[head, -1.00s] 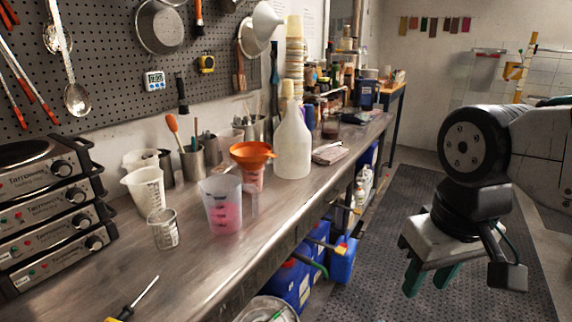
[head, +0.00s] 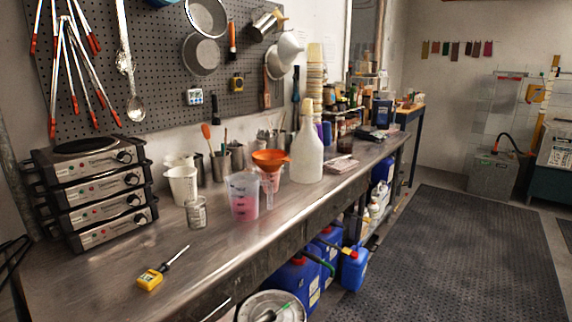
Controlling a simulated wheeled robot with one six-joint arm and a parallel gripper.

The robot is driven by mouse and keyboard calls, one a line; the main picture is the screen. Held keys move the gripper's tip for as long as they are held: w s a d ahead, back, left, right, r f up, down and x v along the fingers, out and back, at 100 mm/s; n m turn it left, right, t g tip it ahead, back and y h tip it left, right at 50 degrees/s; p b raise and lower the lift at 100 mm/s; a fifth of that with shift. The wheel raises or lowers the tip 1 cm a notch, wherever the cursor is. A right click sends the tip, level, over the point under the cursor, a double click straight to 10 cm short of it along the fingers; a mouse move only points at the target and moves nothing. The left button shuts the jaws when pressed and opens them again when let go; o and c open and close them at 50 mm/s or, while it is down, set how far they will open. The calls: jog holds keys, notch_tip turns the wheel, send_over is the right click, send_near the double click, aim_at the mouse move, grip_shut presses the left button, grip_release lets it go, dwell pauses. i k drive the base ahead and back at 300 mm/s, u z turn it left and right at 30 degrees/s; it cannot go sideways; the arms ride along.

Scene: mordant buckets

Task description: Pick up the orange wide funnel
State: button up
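The orange wide funnel (head: 270,156) sits mouth up on the steel bench in the head view. Its lower part goes into a clear container (head: 271,181) beneath it; how deep I cannot tell. A translucent beaker with pink liquid (head: 244,197) stands in front of it to the left. A white bottle (head: 306,150) stands close on its right. My gripper is outside the frame.
The steel bench (head: 110,262) has free room at its front left, apart from a yellow-handled thermometer or probe (head: 152,277). Stacked hot plates (head: 98,205) stand at left. White and metal cups crowd the funnel's left. Blue jugs (head: 296,280) stand below. The matted floor (head: 440,250) at right is clear.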

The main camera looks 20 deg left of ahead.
aim_at(273, 172)
jog(key=z, duration=0.3)
jog(key=i, duration=2.7)
jog(key=u, duration=1.1)
jog(key=i, duration=0.75)
jog(key=u, duration=1.3)
jog(key=i, duration=0.35)
jog(key=u, duration=0.3)
